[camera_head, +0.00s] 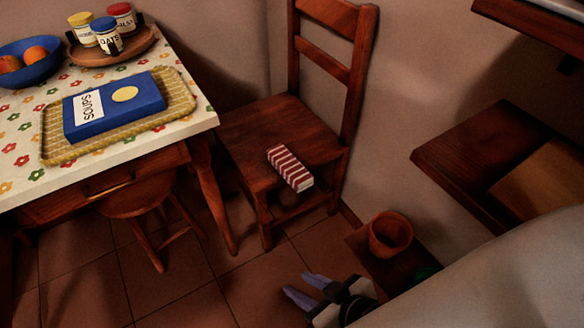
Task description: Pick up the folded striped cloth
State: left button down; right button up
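The folded striped cloth (290,168), red and white, lies on the seat of the wooden chair (250,128), close to the seat's front right edge. My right gripper (299,283) is low in the picture, below the cloth and clear of it. Its two bluish fingers point left with a gap between them, and nothing shows in the gap. My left gripper is out of the picture.
The table (25,170) at left bears a blue soups book (140,95) on a yellow mat (182,95), a bowl (50,72) and jars. A stool (140,200) stands below. A brown pot (390,234) is near my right arm; a shelf (450,160) juts in at right.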

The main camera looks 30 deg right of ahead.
aim_at(297, 176)
jog(key=z, duration=0.55)
jog(key=k, duration=0.65)
jog(key=u, duration=0.2)
jog(key=i, duration=1.35)
jog(key=z, duration=0.7)
